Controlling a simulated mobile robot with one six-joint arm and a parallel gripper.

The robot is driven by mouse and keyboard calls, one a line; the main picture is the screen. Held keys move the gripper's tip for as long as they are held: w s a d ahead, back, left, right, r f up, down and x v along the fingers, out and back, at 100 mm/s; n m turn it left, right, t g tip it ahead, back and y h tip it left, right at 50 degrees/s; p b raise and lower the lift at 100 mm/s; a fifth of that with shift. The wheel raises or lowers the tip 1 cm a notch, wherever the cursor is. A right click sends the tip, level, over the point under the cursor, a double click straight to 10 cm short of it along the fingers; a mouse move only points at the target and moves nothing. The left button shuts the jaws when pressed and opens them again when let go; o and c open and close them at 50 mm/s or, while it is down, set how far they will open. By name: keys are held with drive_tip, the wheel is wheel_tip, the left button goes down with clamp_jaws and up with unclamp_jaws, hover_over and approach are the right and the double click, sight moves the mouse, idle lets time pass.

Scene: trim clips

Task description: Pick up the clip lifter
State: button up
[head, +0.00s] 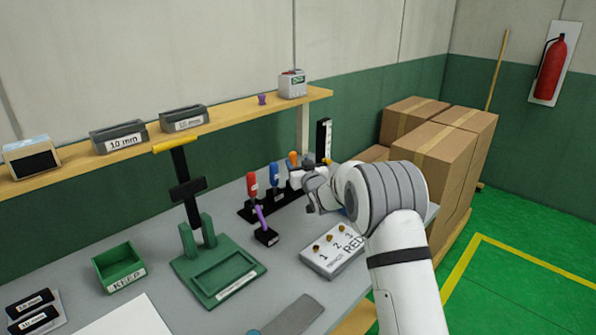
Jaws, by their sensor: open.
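A black rack (246,214) on the grey bench holds upright tools: one with a red handle (252,183), one with a blue handle (274,174) and one with an orange handle (293,159). A purple-handled tool (259,217) leans in a small black block (267,237) in front of the rack. None of these has a readable label, so I cannot tell which is the clip lifter. My gripper (298,181) is open, in front of the rack near the orange-handled tool. My gripper and arm hide the rack's right part. I cannot tell whether the gripper touches anything.
A green press-like stand (218,270) with a yellow-topped lever stands left of the rack. A green KEEP bin (118,267) sits further left. A white numbered box (331,250) lies below my gripper. A wooden shelf (232,116) runs behind. Cardboard boxes (437,150) stand at the right.

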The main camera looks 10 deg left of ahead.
sight(294, 157)
drive_tip(key=shift+p+x, duration=0.8)
drive_tip(key=shift+x, duration=2.15)
drive_tip(key=shift+s+a+r, duration=0.1)
drive_tip(key=shift+r, duration=0.1)
drive_tip(key=c, duration=1.1)
